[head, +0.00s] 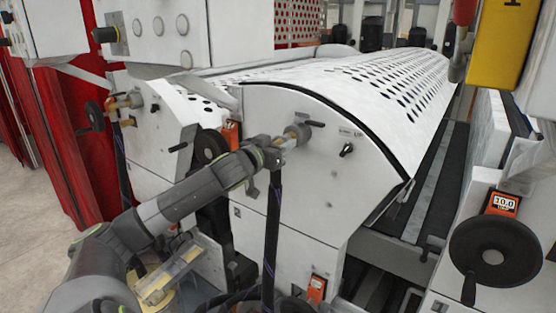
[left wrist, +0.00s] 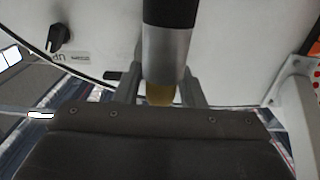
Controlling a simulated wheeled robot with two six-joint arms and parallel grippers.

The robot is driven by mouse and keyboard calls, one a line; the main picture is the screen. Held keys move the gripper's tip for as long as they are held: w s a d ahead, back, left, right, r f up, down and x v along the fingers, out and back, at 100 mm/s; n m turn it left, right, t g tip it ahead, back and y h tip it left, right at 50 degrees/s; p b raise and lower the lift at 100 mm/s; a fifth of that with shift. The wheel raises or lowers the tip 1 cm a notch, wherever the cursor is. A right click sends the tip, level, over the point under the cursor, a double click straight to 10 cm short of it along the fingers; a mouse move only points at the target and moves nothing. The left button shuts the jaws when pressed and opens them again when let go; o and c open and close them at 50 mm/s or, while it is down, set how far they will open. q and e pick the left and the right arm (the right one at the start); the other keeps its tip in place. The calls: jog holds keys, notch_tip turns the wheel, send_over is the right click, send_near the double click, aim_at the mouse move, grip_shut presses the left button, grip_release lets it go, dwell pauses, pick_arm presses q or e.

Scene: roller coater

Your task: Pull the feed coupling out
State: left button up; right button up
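The feed coupling (head: 298,133) is on the white end panel of the machine, with a dark hose hanging below it. My left gripper (head: 285,145) is at this coupling, reaching in from the left. In the left wrist view the coupling (left wrist: 166,55) is a silver cylinder with a brass-coloured end and a dark upper end. The two fingers of my left gripper (left wrist: 163,88) stand on either side of it. Whether they press on it is hidden. My right gripper is not in view.
A second coupling with a hose (head: 130,101) is on the panel further left. A black knob (head: 346,150) is right of the feed coupling. A black handwheel (head: 495,253) with an orange counter stands at the right. The perforated cover (head: 370,85) is above.

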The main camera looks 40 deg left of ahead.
pick_arm(q)
grip_shut()
jog(key=shift+s+f, duration=0.1)
jog(key=shift+f, duration=0.05)
jog(key=shift+s, duration=0.15)
jog(key=shift+s+d+p, duration=0.2)
jog(key=shift+s+p, duration=0.15)
jog(key=shift+s, duration=1.05)
jog(key=shift+s+d+p, duration=0.15)
jog(key=shift+s+p, duration=0.2)
jog(key=shift+s, duration=1)
